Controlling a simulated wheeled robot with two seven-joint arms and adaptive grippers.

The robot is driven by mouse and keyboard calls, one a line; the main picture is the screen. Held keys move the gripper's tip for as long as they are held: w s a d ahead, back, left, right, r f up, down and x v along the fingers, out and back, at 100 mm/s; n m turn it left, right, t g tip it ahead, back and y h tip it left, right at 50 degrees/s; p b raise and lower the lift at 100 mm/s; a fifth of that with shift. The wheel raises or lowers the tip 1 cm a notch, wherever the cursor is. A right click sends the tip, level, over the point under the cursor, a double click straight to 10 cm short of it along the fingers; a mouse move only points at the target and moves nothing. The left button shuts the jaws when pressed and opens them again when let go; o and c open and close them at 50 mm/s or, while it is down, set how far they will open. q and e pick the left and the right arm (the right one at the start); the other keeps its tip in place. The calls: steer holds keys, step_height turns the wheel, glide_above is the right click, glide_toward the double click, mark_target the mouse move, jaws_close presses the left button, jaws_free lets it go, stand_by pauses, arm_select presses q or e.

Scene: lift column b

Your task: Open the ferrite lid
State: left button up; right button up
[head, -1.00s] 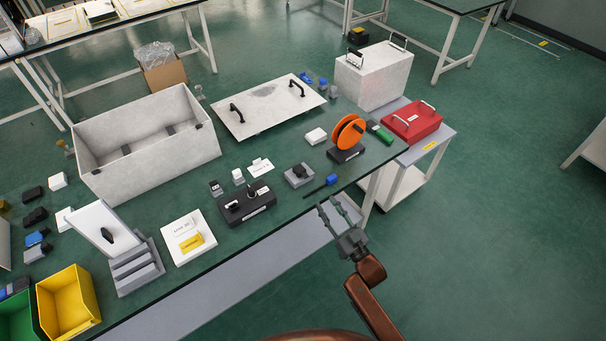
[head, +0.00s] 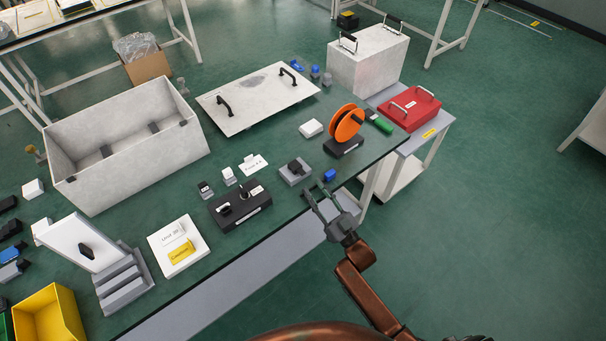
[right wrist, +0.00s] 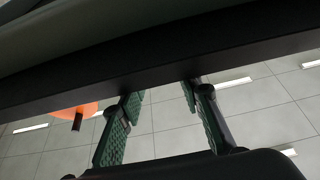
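I cannot tell for certain which thing is the ferrite lid. A small grey block with a black top (head: 295,172) lies on the green table near its front right edge in the head view. A small blue piece (head: 330,175) lies just right of it. My right gripper (head: 316,190) is open and empty at the table's front edge, near the blue piece and apart from the grey block. Its spread fingers (right wrist: 160,105) also show in the right wrist view, with nothing between them. My left gripper is out of view.
A black box with knobs (head: 240,207) stands left of the grey block. An orange reel (head: 347,124) stands behind the blue piece and also shows in the right wrist view (right wrist: 62,112). A dark bar (right wrist: 160,68) crosses that view. A red case (head: 409,108) is at the right.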

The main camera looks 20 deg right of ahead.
mark_target(303, 173)
steer(key=x, duration=0.2)
steer(key=shift+w+a+r, duration=0.2)
steer(key=shift+a+r, duration=0.05)
steer(key=shift+r, duration=0.05)
steer(key=x, duration=0.2)
steer(key=shift+w+b, duration=0.3)
steer(key=shift+x, duration=0.85)
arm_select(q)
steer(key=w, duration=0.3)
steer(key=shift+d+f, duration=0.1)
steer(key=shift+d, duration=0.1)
arm_select(e)
steer(key=shift+r, duration=0.1)
steer(key=shift+s, duration=0.1)
jaws_close()
